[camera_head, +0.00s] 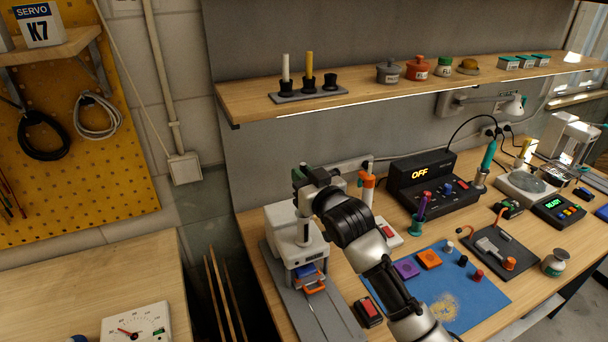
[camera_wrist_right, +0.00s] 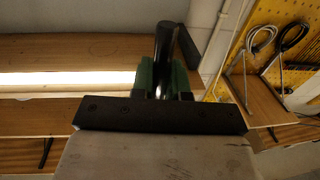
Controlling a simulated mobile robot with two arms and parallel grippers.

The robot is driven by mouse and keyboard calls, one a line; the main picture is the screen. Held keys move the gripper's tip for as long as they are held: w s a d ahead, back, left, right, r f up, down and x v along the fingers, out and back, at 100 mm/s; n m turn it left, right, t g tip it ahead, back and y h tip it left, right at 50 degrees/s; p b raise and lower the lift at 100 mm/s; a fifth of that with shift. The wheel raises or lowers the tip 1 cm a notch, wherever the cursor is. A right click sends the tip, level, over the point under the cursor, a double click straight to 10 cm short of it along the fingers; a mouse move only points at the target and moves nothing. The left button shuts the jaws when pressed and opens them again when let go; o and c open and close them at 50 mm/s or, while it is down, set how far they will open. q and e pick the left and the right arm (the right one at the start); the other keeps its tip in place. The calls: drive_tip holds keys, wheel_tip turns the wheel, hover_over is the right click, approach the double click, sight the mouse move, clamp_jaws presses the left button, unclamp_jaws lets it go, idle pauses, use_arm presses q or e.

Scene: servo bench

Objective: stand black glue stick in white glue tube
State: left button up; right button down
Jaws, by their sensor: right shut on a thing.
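My right gripper (camera_head: 298,176) is in front of the grey back panel, below the shelf's left part, above the white bench press. In the right wrist view its green fingers (camera_wrist_right: 163,80) are shut on a black stick (camera_wrist_right: 164,45), taken to be the black glue stick. The stick sticks out beyond the fingers; its other end is hidden. I cannot single out the white glue tube for certain. A rack (camera_head: 306,95) on the shelf has black cups, one with a white stick (camera_head: 286,67), one with a yellow stick (camera_head: 309,64), and one empty cup (camera_head: 330,82). My left gripper is out of view.
The wooden shelf (camera_head: 400,88) runs above the bench. A pegboard (camera_head: 90,150) hangs at left.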

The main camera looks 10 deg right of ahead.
wheel_tip(320, 180, down, 9)
drive_tip(key=b, duration=0.6)
drive_tip(key=shift+r+b, duration=0.2)
drive_tip(key=shift+b, duration=0.15)
